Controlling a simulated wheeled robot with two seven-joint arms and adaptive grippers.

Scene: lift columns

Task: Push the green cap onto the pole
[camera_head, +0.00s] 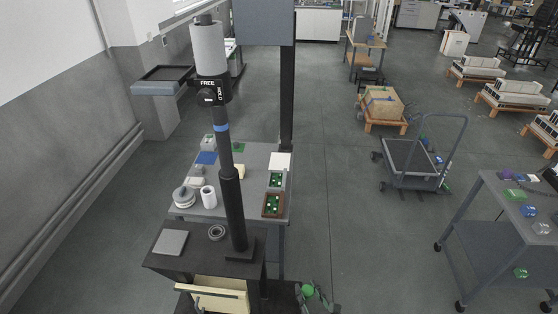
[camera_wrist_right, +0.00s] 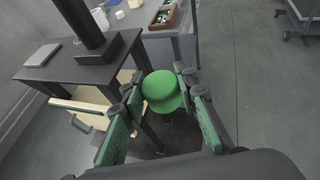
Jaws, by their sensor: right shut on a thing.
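A green cap (camera_head: 308,290) is at the bottom of the head view, right of the dark cabinet. In the right wrist view the round green cap (camera_wrist_right: 161,88) sits between the fingers of my right gripper (camera_wrist_right: 160,92), which is shut on it. In the head view my right gripper (camera_head: 316,297) is small and partly cut off by the bottom edge. A black pole (camera_head: 233,205) with a blue band stands upright on the cabinet; its lower part shows in the wrist view (camera_wrist_right: 82,25). The cap is apart from the pole, low and to its right. My left gripper is not in view.
The dark cabinet (camera_head: 160,262) has an open cream drawer (camera_head: 222,297) and a grey plate (camera_head: 171,242) on top. A FREE/HOLD unit (camera_head: 211,90) is on the pole. A grey table (camera_head: 256,160) with small parts stands behind. Floor to the right is clear up to a cart (camera_head: 515,230).

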